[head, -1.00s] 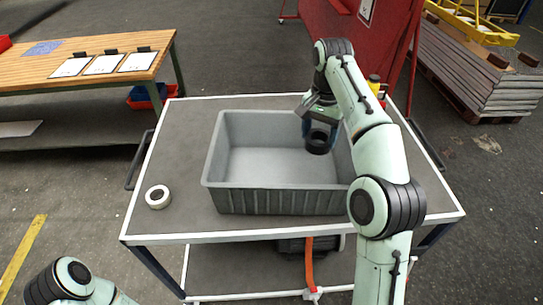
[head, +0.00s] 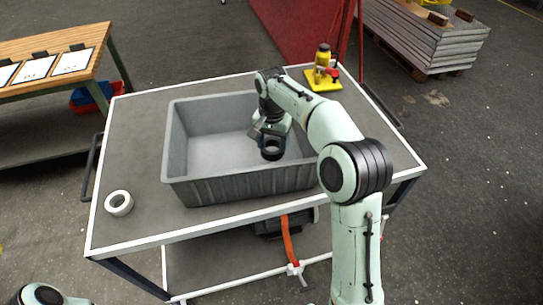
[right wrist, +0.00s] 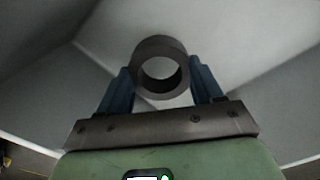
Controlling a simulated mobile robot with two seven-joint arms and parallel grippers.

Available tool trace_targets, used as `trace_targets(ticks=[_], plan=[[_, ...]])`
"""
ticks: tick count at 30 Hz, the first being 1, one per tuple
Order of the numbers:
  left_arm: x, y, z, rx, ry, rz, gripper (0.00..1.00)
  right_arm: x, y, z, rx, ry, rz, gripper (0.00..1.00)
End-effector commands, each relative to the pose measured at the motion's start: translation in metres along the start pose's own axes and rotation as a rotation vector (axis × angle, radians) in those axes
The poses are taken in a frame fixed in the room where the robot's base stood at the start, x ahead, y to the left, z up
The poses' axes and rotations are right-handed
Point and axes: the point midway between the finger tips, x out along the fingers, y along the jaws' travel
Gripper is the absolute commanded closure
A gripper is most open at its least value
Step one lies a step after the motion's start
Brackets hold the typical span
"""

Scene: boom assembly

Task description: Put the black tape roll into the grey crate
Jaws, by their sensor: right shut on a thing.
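The black tape roll (head: 271,151) is held between the two blue fingers of my right gripper (head: 272,140). In the right wrist view the tape roll (right wrist: 160,68) sits between the fingertips, its hole facing the camera. My right gripper (right wrist: 161,80) is shut on it, over the right part of the grey crate (head: 240,187). The crate is open at the top and its visible floor is bare. I cannot tell how far the roll is above the crate floor. Of my left arm only a small part shows at the bottom left; its gripper is out of view.
A white tape roll (head: 119,203) lies on the cart top (head: 130,150), left of the crate. A yellow object on a yellow base (head: 323,78) stands at the cart's back right. A wooden workbench (head: 60,52) is at the far left.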

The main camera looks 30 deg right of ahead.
Motion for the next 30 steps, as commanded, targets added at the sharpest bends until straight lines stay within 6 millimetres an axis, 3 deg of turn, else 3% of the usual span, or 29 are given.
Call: trace_targets(ticks=[12, 25, 26, 27, 28, 30], plan=[[0.011, -0.007, 0.009, -0.004, -0.011, -0.004, 0.57, 0.056, 0.000, 0.000, -0.001, -0.001, 0.000, 0.66], [0.012, -0.008, 0.010, -0.004, -0.012, -0.004, 0.57, 0.060, -0.001, -0.001, 0.000, 0.001, -0.002, 0.66], [0.012, -0.008, 0.010, -0.004, -0.012, -0.004, 0.57, 0.060, -0.001, -0.001, 0.000, 0.001, -0.002, 0.28], [0.012, -0.008, 0.010, -0.004, -0.012, -0.004, 0.57, 0.060, -0.001, -0.001, 0.000, 0.001, -0.002, 0.15], [0.012, -0.008, 0.010, -0.004, -0.012, -0.004, 0.57, 0.060, -0.001, -0.001, 0.000, 0.001, -0.002, 0.09], [0.012, -0.008, 0.010, -0.004, -0.012, -0.004, 0.57, 0.060, -0.001, -0.001, 0.000, 0.001, -0.002, 0.09]])
